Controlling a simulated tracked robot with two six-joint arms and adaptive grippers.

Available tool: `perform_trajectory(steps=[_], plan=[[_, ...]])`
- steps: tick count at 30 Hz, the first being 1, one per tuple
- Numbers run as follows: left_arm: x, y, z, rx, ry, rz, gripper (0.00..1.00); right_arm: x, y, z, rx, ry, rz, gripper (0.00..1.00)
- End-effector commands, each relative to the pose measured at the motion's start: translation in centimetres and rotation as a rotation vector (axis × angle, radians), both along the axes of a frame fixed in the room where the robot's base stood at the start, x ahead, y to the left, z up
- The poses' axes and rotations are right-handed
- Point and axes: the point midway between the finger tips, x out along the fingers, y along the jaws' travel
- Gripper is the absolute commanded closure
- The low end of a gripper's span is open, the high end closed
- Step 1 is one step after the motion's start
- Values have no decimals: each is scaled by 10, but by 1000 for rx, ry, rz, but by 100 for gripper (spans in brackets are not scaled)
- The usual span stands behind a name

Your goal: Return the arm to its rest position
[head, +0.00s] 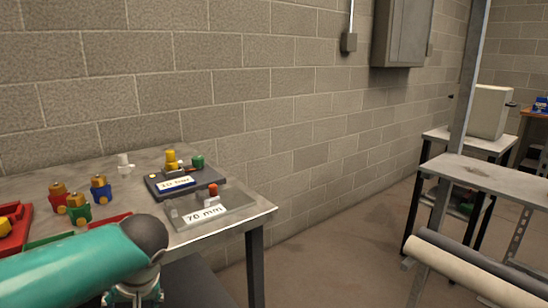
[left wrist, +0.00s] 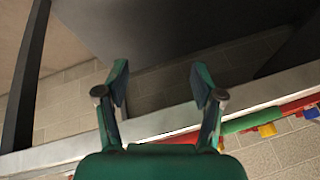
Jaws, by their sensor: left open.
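My left arm (head: 70,265) comes in from the left in the head view, a teal link ending in a dark joint in front of the table's near edge. My left gripper (left wrist: 160,85) shows in the left wrist view with its two green fingers wide apart and nothing between them. In the head view its fingers cannot be made out. My right gripper is not in view.
A table (head: 150,160) holds several small coloured fittings, a dark block (head: 185,184) and a grey block labelled "70 mm" (head: 208,212). In the wrist view, a pale table edge (left wrist: 60,150) crosses behind the fingers. Open floor (head: 335,255) lies right of the table.

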Motion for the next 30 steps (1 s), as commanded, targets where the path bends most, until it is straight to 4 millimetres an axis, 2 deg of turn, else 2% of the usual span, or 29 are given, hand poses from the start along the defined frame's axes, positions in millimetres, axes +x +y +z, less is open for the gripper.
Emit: perform_trajectory(steps=[1,3,8,9,12,14,15,18,21,24,27,30], plan=[[-3,1,-35,-8,76,1,33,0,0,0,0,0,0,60],[-10,-3,-84,-38,175,-11,33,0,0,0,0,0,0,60],[-43,-17,-189,-157,378,-47,33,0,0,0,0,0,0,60],[-55,-23,-214,-198,423,-58,33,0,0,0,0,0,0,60],[-91,-41,-271,-312,524,-76,33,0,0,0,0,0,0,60],[-116,-54,-302,-392,576,-80,33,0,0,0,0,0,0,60],[-134,-64,-321,-448,605,-82,33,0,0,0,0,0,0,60],[-181,-94,-362,-597,650,-76,33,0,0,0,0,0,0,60],[-219,-123,-388,-725,631,-67,33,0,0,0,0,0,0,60],[-234,-141,-400,-777,563,-76,33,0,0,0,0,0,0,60],[-232,-147,-403,-783,469,-101,33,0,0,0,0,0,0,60],[-217,-145,-405,-759,356,-135,33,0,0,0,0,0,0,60]])
